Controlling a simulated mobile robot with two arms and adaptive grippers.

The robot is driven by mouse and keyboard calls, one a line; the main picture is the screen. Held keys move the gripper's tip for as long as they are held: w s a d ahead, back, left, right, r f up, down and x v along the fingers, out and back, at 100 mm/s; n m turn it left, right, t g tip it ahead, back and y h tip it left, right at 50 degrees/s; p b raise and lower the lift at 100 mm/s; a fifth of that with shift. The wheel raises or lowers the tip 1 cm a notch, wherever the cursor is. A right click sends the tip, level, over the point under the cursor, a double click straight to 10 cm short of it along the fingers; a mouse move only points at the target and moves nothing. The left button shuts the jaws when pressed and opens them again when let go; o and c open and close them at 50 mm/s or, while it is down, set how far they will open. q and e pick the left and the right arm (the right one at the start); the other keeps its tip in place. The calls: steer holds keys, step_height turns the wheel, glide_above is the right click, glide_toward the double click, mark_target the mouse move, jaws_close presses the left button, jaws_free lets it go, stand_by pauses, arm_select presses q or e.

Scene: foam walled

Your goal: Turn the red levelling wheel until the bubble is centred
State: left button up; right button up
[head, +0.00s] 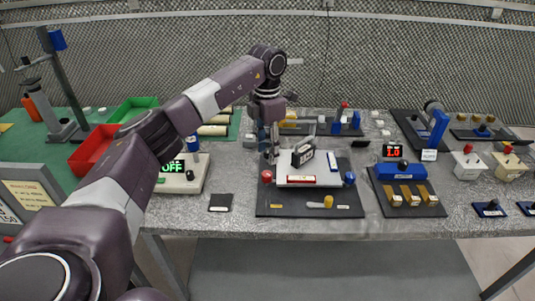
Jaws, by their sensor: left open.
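The red levelling wheel (267,176) is a small red knob at the left end of a white platform (326,162) on a dark base plate (272,208). A blue knob (349,178) sits at the platform's right end. A dark box with a pale face (303,153) stands on the platform. The bubble is too small to make out. My left gripper (270,152) points down just above and behind the red wheel. It is open, with nothing seen between its fingers. I cannot tell whether it touches the wheel. My right gripper is not in view.
A device with a green display (180,184) stands left of the base plate. A plate with a blue block and brass pieces (428,208) lies to the right. Red and green bins (93,147) are at the left. The table's front strip (230,226) is clear.

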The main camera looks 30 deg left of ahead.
mark_target(268, 174)
arm_select(q)
steer(key=shift+c, duration=0.2)
steer(key=shift+d, duration=0.1)
steer(key=shift+c, duration=1.2)
steer(key=d+m+y+b, duration=0.1)
steer(key=m, duration=0.2)
steer(key=d+f+m+y+b, duration=0.1)
steer(key=m, duration=0.2)
steer(key=d+m+y+b, duration=0.1)
steer(key=m, duration=0.2)
steer(key=shift+w+d+f+m+y+b, duration=0.1)
steer(key=shift+d+f+m+y+b, duration=0.2)
steer(key=shift+m+b, duration=0.1)
steer(key=shift+m+y, duration=0.4)
steer(key=shift+m, duration=0.6)
steer(key=x, duration=0.4)
steer(key=p+x, duration=0.1)
steer(key=x, duration=0.2)
steer(key=shift+s+a+f, duration=0.2)
steer(key=shift+a+f, duration=0.05)
steer(key=shift+f, duration=0.1)
